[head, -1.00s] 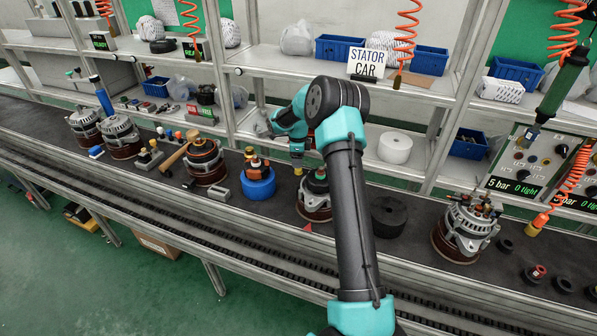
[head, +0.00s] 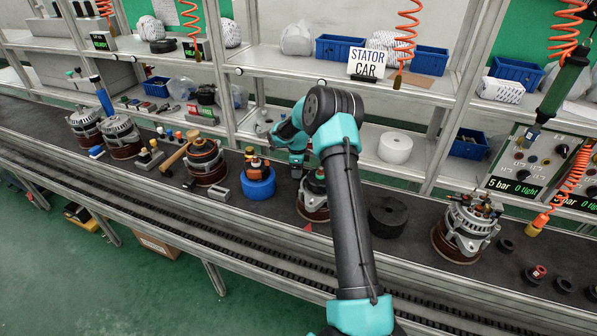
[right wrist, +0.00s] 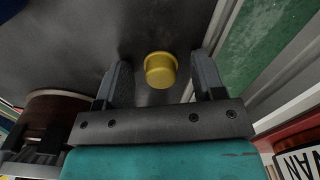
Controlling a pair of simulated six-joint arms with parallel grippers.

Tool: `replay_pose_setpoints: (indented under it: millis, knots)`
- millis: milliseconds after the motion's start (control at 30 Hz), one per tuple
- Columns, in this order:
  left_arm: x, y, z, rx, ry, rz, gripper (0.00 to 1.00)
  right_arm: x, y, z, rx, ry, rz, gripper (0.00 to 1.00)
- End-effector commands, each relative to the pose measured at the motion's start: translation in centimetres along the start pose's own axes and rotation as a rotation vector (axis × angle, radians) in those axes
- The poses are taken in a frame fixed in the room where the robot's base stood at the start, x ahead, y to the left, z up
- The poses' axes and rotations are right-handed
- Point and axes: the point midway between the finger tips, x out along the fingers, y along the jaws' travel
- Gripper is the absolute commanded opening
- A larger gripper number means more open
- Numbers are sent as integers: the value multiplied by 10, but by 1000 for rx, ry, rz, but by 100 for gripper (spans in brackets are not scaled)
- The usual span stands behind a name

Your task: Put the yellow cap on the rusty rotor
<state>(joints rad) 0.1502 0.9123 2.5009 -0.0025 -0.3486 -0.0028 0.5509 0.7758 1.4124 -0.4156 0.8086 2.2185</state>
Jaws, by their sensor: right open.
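The yellow cap (right wrist: 160,70) stands on the dark bench top in the right wrist view, between the two fingers and touching neither. My right gripper (right wrist: 160,62) is open around it. In the head view this gripper (head: 297,168) points down at the back of the bench, and I cannot make out the cap there. A brown-sided round part (right wrist: 62,108) shows at the left of the right wrist view. Brown-sided parts also stand in the head view, one behind my right forearm (head: 314,207) and one further left (head: 205,165); I cannot tell which is the rusty rotor. My left gripper is out of view.
A blue round stand (head: 258,188) with parts on it is left of my right gripper. A black disc (head: 387,217) and an alternator (head: 462,232) are to the right. A white roll (head: 395,147) and the shelf posts stand behind.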

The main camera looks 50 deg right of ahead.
Motion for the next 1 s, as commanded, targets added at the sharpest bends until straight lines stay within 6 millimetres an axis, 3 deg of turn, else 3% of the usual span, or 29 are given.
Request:
replay_pose_setpoints:
  millis: [233,767,1000]
  knots:
    - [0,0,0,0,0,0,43,0,0,0,0,0,0,63]
    - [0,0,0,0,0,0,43,0,0,0,0,0,0,12]
    - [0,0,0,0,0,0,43,0,0,0,0,0,0,10]
